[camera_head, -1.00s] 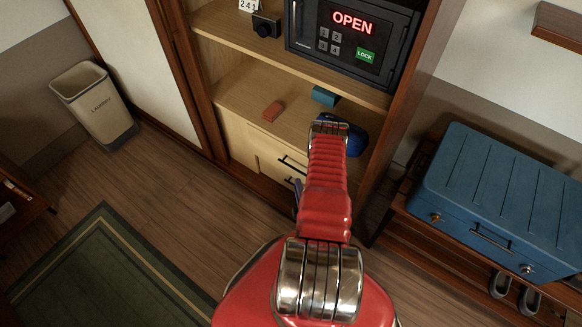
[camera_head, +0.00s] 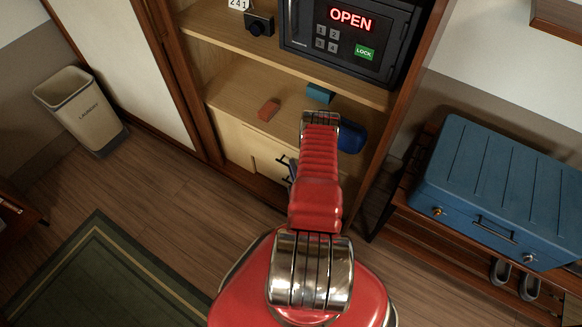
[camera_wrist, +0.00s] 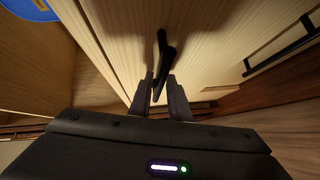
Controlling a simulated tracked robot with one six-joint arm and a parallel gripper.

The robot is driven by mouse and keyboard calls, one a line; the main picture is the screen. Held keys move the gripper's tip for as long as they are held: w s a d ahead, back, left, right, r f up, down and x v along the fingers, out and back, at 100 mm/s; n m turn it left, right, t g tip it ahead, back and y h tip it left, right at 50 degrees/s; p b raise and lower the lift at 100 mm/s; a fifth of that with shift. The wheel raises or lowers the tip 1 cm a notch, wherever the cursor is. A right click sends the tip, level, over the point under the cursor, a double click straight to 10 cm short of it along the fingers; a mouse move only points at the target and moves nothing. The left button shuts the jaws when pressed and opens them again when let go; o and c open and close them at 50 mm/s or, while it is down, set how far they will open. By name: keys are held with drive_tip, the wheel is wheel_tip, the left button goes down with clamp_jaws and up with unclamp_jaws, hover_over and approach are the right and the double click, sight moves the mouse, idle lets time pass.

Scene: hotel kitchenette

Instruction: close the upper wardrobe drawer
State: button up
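The upper wardrobe drawer has a pale wood front (camera_wrist: 215,30) with a black bar handle (camera_wrist: 163,45). In the wrist view its front stands out past the edge beside it, so it looks partly open. My gripper (camera_wrist: 159,78) is at this handle, its two dark fingers close together, one on either side of the bar's near end. They look shut on it, though any thin gap is hard to see. In the head view the drawer front (camera_head: 240,140) shows left of my red arm, which hides much of the drawers and most of my gripper.
A second black handle (camera_wrist: 285,50) is on the lower drawer front. Above the drawers, a shelf holds a reddish block (camera_head: 268,109), a teal box (camera_head: 320,93) and a blue object (camera_head: 351,136). A safe (camera_head: 350,40) sits higher. A blue chest (camera_head: 500,190) stands at right, a laundry bin (camera_head: 85,110) at left.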

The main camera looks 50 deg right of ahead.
drive_tip(key=shift+c, duration=0.7)
clamp_jaws()
